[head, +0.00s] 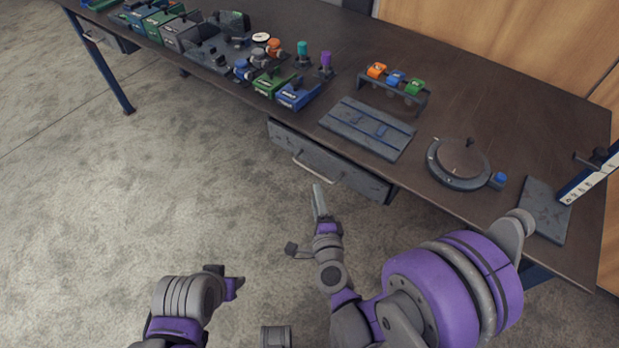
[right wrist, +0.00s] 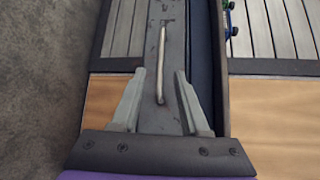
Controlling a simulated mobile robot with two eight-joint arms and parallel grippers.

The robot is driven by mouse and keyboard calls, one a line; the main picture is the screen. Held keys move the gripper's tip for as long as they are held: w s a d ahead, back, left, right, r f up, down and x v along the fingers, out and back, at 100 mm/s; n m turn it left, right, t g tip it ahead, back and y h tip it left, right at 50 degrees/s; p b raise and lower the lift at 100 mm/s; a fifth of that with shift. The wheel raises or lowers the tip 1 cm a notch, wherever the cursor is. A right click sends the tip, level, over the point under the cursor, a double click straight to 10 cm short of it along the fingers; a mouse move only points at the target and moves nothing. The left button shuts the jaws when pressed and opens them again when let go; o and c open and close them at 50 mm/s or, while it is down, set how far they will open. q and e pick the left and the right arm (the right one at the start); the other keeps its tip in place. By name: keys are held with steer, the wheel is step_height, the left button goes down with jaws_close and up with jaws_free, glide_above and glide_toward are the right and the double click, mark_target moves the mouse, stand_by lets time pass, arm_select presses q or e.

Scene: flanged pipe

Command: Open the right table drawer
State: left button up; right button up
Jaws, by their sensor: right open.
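The right table drawer (head: 345,172) has a grey front and sits under the table's near edge in the head view. Its pale bar handle (head: 312,170) stands out from the front. In the right wrist view the handle (right wrist: 161,65) runs upright in the picture, between the two finger lines. My right gripper (head: 319,198) is open and just short of the handle. Its fingers (right wrist: 160,74) lie either side of the handle's lower part in the wrist view; no contact is clear. My left gripper (head: 231,284) is low over the floor, away from the table; its jaws are unclear.
The dark table (head: 480,110) carries a grey plate (head: 366,128), a round fixture (head: 458,163), a rack of coloured parts (head: 394,84) and several bins (head: 298,93). Another drawer (head: 105,36) is at the far left. The floor before the table is clear.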

mark_target(311, 169)
steer(key=x, duration=1)
steer(key=shift+w, duration=0.15)
jaws_close()
stand_by(1.0)
